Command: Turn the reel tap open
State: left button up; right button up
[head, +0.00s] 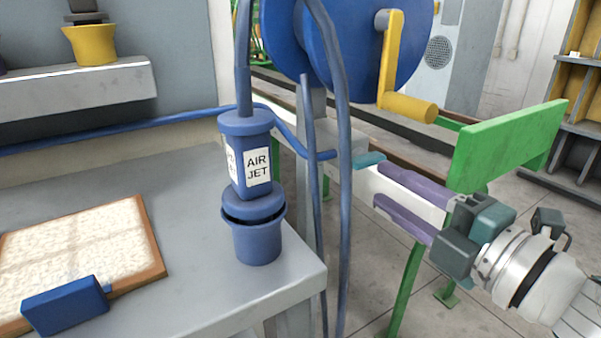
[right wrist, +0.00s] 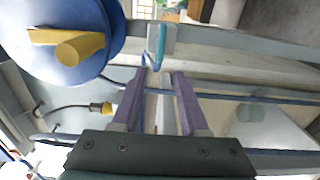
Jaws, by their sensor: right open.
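The reel tap shows as a small teal lever (head: 369,160) beside the blue hose, below the blue hose reel (head: 350,50). In the right wrist view the teal lever (right wrist: 161,45) stands ahead of the fingers, roughly centred between them. My right gripper (head: 380,183) comes in from the right with two purple fingers apart. It is open and empty, its upper fingertip close to the lever in the head view; I cannot tell whether they touch. The right gripper also shows in the right wrist view (right wrist: 160,82). My left gripper is not in view.
The reel's yellow crank handle (head: 408,108) hangs above the right gripper. A green frame (head: 510,140) stands behind it. At left, a grey bench (head: 190,245) holds a blue air jet holder (head: 257,240) and a framed pad (head: 85,245). Blue hoses hang beside the lever.

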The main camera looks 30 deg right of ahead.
jog(key=s, duration=0.3)
jog(key=shift+s+d, duration=0.1)
jog(key=shift+s, duration=0.25)
